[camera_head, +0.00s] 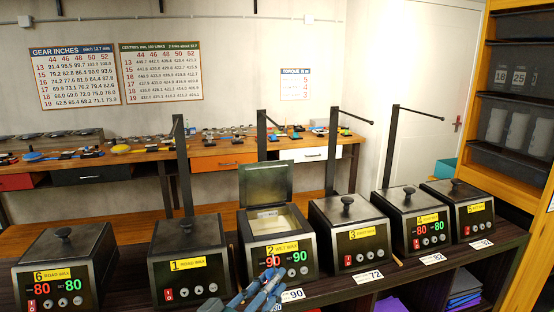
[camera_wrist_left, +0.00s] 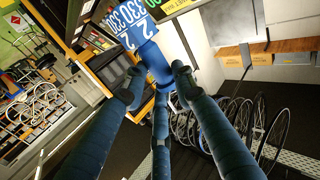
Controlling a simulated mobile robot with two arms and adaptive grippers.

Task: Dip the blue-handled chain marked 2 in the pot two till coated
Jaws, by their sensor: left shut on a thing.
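Pot two (camera_head: 306,262) is a black pot with a yellow "2 WET WAX" label; its lid (camera_head: 265,186) stands open and pale wax shows inside. Its display reads 90 in red and 90 in green. My left gripper (camera_head: 262,288) is low in front of pot two, below its rim. In the left wrist view my left gripper (camera_wrist_left: 157,82) is shut on the blue handle (camera_wrist_left: 156,62), which carries a blue tag (camera_wrist_left: 128,20) marked 2 and 330. The chain itself cannot be made out. My right gripper is not in view.
Closed pots stand on both sides: pot six (camera_head: 60,262) and pot one (camera_head: 190,255) to the left, pot three (camera_head: 350,225) and others to the right. Black posts (camera_head: 262,140) with arms rise behind the pots. A cluttered workbench (camera_head: 140,156) runs along the back wall.

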